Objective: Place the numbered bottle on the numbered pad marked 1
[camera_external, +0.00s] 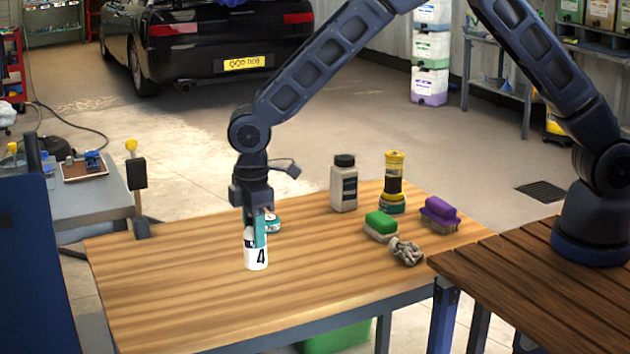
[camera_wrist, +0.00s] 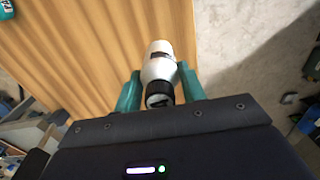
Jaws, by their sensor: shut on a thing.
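A white bottle (camera_external: 257,257) with a black number 4 is upright at the left part of the wooden table (camera_external: 190,300). My gripper (camera_external: 255,236) points down from above, its teal fingers on either side of the bottle's upper part. In the wrist view the white bottle (camera_wrist: 158,62) with its black cap lies between the two fingers of my gripper (camera_wrist: 159,72), which is shut on it. The bottle's base appears at the tabletop; I cannot tell whether it touches. I see no pad marked 1 in either view.
A teal-and-white container (camera_external: 273,223) stands just behind my gripper, partly hidden. The front left tabletop is clear.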

